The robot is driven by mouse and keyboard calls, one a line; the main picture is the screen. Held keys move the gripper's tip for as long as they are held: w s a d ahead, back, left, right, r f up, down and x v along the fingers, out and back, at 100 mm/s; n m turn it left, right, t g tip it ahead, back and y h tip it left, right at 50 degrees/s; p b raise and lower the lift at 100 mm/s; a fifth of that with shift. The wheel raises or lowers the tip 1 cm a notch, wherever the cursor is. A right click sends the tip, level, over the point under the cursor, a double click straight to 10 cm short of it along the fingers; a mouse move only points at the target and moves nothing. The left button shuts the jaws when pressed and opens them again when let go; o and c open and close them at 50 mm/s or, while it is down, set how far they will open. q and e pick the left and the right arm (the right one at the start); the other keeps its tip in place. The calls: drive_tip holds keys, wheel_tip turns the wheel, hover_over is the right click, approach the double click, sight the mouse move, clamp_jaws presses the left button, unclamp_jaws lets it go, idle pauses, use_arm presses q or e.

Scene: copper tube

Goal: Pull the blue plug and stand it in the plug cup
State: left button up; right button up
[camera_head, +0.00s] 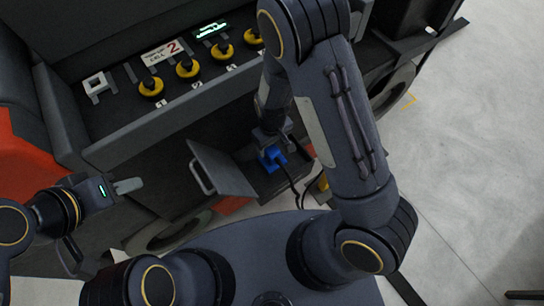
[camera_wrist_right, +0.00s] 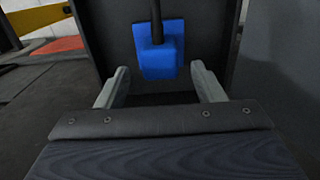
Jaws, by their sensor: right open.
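The blue plug (camera_head: 271,157) sits in an open compartment low on the dark machine, with a dark cable running from it. In the right wrist view the blue plug (camera_wrist_right: 160,60) is straight ahead, just beyond the fingertips and between their lines. My right gripper (camera_wrist_right: 160,82) is open with nothing between its fingers. In the head view the right gripper (camera_head: 272,137) is at the plug, partly hidden by my arm. My left gripper (camera_head: 128,186) is away to the left, apart from the plug; its finger gap is unclear. I cannot identify the plug cup with certainty.
A hinged grey door (camera_head: 222,170) stands open left of the plug. A small yellow object (camera_head: 323,183) is partly hidden beside my right arm. Floor (camera_head: 460,160) at right is clear.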

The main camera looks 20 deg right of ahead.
sight(272, 150)
use_arm(q)
wheel_tip(272, 150, down, 6)
drive_tip(key=b, duration=0.4)
drive_tip(key=shift+r+b, duration=0.2)
drive_tip(key=shift+b, duration=0.2)
use_arm(e)
wheel_tip(272, 150, down, 7)
drive_tip(key=shift+r, duration=0.2)
use_arm(q)
drive_tip(key=shift+f, duration=0.15)
use_arm(e)
drive_tip(key=c, duration=1.3)
drive_tip(key=shift+r, duration=0.15)
